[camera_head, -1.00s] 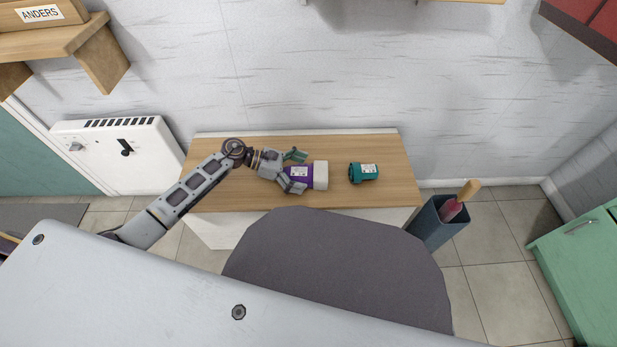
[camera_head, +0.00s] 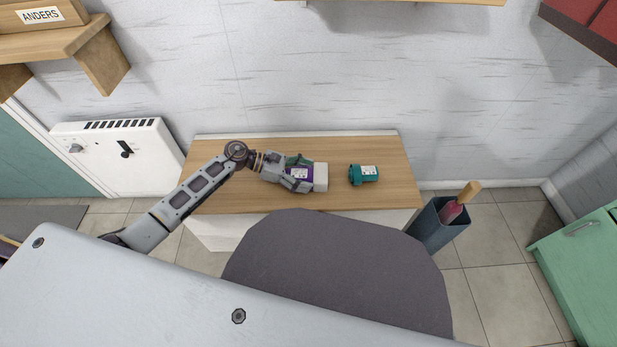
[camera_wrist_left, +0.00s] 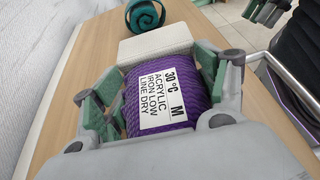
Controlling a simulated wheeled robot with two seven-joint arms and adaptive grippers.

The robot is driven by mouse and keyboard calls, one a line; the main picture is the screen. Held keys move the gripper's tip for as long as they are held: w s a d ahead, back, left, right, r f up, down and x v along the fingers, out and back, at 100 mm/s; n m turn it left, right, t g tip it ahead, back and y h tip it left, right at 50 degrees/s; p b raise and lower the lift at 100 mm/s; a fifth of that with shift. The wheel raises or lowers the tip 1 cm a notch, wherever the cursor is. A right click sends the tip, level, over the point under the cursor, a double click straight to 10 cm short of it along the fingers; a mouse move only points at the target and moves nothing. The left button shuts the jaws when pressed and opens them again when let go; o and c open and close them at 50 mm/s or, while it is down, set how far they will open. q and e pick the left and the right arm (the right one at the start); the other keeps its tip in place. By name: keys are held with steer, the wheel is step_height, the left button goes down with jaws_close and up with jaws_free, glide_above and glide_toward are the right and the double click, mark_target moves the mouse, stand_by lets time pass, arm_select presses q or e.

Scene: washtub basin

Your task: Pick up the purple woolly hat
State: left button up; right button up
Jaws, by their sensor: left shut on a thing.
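The purple woolly hat (camera_head: 306,173) lies on the wooden top of the low bench (camera_head: 230,197). It is a purple knitted roll with a white care label and a cream band at its right end. My left gripper (camera_head: 300,173) is shut on the hat, a finger on each side. In the left wrist view the hat (camera_wrist_left: 185,75) sits between the green-padded fingers (camera_wrist_left: 158,95), its label facing the camera. The gripper's palm hides the near end. I cannot tell any gap under the hat.
A teal rolled item (camera_head: 363,175) with a white label lies to the right of the hat on the bench. A dark bin (camera_head: 436,228) with a wooden-handled item stands right of the bench. Bare wood lies around both rolls.

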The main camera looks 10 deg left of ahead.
mark_target(305, 174)
arm_select(q)
steer(key=shift+r, duration=0.1)
arm_select(e)
steer(key=shift+w+r, duration=0.15)
steer(key=shift+w, duration=0.05)
arm_select(q)
steer(key=shift+r, duration=0.35)
step_height(305, 174, up, 7)
steer(key=p, duration=0.3)
step_height(305, 174, up, 10)
steer(key=p, duration=0.3)
arm_select(e)
step_height(305, 174, up, 10)
steer(key=d+g+h, duration=0.1)
steer(key=d, duration=0.1)
steer(key=shift+s+f+n+g, duration=0.2)
steer(key=shift+s+n+g, duration=0.2)
